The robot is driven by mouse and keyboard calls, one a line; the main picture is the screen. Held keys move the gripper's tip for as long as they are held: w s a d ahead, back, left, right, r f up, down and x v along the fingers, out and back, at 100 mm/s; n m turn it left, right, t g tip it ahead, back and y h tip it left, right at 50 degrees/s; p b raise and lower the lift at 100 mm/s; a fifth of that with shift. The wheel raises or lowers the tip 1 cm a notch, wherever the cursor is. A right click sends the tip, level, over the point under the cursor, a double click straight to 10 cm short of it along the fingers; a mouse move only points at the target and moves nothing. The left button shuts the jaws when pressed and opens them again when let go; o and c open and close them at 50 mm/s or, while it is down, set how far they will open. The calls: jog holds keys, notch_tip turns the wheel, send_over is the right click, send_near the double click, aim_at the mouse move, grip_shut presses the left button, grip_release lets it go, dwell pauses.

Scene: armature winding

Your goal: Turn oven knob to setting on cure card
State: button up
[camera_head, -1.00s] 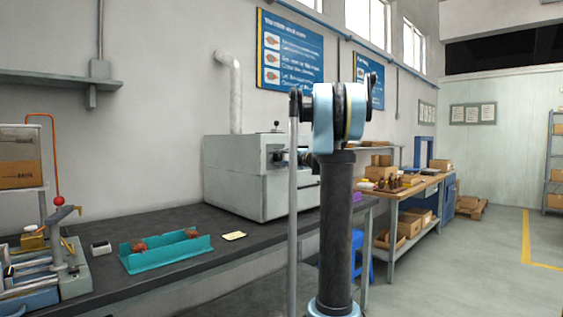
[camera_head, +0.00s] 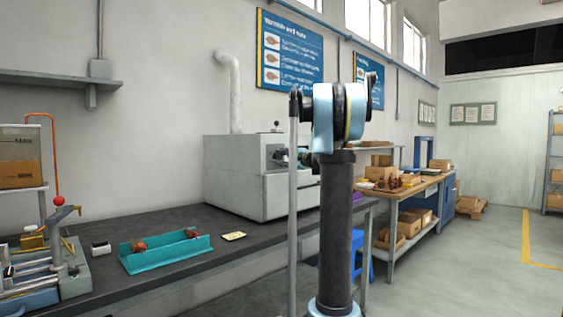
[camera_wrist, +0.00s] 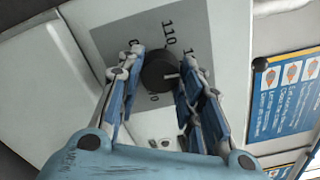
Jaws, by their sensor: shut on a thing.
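The oven (camera_head: 245,178) is a pale grey box on the dark bench, with a vent pipe rising behind it. In the wrist view its black round knob (camera_wrist: 159,72) sits on a grey dial plate (camera_wrist: 190,40) with numbers around it; 110 is readable above the knob, and the others are partly hidden. A white pointer line on the knob points to the right in that view. My gripper (camera_wrist: 158,85) is shut on the knob, one finger on each side. A small cream card (camera_head: 234,236) lies on the bench before the oven; its writing is too small to read.
A teal tray (camera_head: 166,255) with reddish-brown parts lies on the bench left of the card. A winding fixture (camera_head: 48,262) stands at the far left. A wooden workbench (camera_head: 405,186) with boxes stands right of the oven. A blue poster (camera_wrist: 290,95) hangs on the wall.

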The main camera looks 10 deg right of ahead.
jog(key=shift+d+f, duration=0.1)
dwell(0.4)
jog(key=o, duration=1)
jog(key=shift+w, duration=0.1)
jog(key=shift+o, duration=0.4)
jog(key=v, duration=1.2)
